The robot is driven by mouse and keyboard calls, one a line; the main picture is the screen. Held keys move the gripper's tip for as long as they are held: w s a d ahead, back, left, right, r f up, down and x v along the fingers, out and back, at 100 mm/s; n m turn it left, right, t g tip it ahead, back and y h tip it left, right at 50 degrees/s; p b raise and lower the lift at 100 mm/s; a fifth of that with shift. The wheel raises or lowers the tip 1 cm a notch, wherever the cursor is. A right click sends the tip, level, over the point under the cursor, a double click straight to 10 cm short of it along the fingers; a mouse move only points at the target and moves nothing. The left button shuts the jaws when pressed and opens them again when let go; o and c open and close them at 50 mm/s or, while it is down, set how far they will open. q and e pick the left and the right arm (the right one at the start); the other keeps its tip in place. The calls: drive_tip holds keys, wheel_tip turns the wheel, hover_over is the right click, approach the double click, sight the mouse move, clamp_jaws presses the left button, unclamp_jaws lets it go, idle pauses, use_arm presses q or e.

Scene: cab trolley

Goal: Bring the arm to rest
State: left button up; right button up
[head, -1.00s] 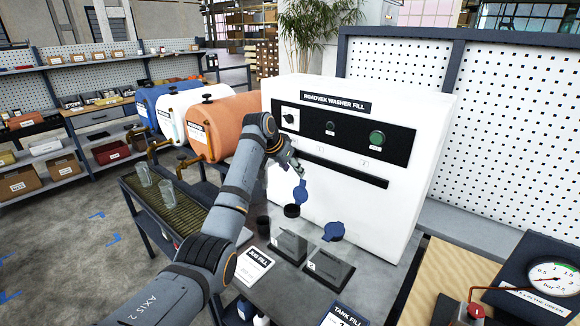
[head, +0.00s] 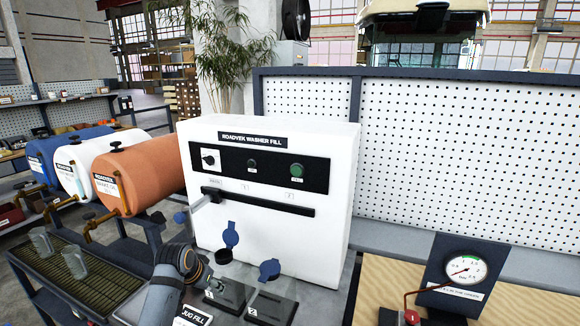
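One grey arm of mine (head: 165,290) rises from the bottom edge, left of the middle; it appears to be my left arm. Its rounded joint (head: 176,258) stands in front of the lower left of the white washer-fill cabinet (head: 335,190), seemingly apart from it. No fingertips can be made out; the far end of the arm is hidden or too small to tell. My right arm and gripper do not show. A grey lever-like piece (head: 207,199) sticks out at the left end of the cabinet's dark slot (head: 270,202).
Blue open lids (head: 230,235) stand over the jug-fill bench, close to the arm. Two clear glasses (head: 74,262) stand on the slatted drip tray (head: 45,285) at left, below the orange drum (head: 140,175). A pressure gauge (head: 466,269) stands at right.

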use_arm(q)
drive_tip(key=s+f+n+g+y, duration=0.1)
drive_tip(key=s+f, duration=0.2)
drive_tip(key=s, duration=0.8)
drive_tip(key=s+f, duration=0.3)
drive_tip(key=s, duration=0.7)
drive_tip(key=s+f+n+g+y, duration=0.1)
drive_tip(key=s+f, duration=0.3)
drive_tip(key=s, duration=0.7)
drive_tip(key=s+a+f+g+b, duration=0.1)
drive_tip(key=s+f, duration=0.1)
drive_tip(key=f, duration=1.3)
drive_tip(key=s+a+f+b, duration=0.1)
drive_tip(key=a+f+b, duration=0.1)
drive_tip(key=f, duration=1.3)
drive_tip(key=s+f+g+b, duration=0.1)
drive_tip(key=s+f, duration=1.4)
drive_tip(key=s, duration=0.2)
drive_tip(key=shift+s+a+f, duration=0.2)
drive_tip(key=shift+s+a, duration=0.1)
drive_tip(key=shift+s, duration=0.05)
